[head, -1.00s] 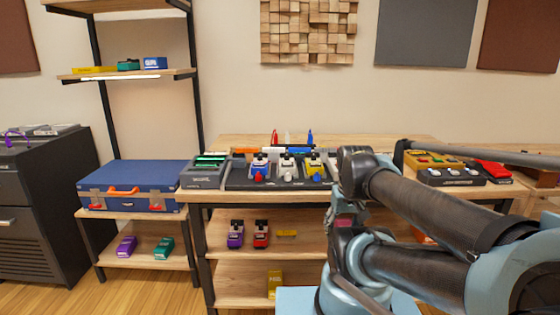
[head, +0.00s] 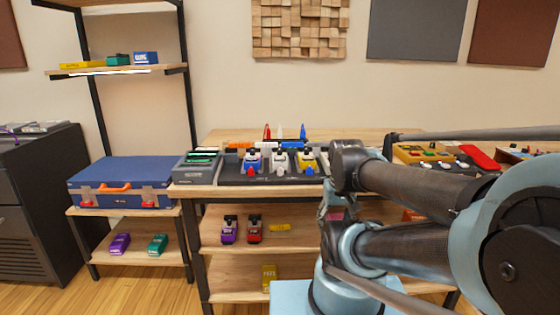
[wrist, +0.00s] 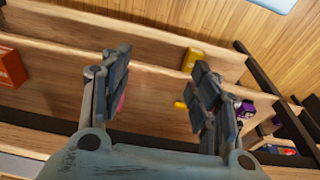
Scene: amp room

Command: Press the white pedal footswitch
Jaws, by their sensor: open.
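In the head view, a white pedal (head: 279,161) sits on a black pedalboard (head: 235,176) on top of the wooden shelf unit. It stands between a blue pedal (head: 252,161) and a yellow pedal (head: 307,161). The white pedal is not recognisable in the wrist view. My arm hides the right part of the board in the head view.
A grey device (head: 196,166) sits left of the board. A blue case (head: 125,183) lies on a side rack. Lower shelves hold purple (head: 229,229), red (head: 255,229) and yellow (head: 269,278) pedals. More gear (head: 432,155) stands to the right behind my arm.

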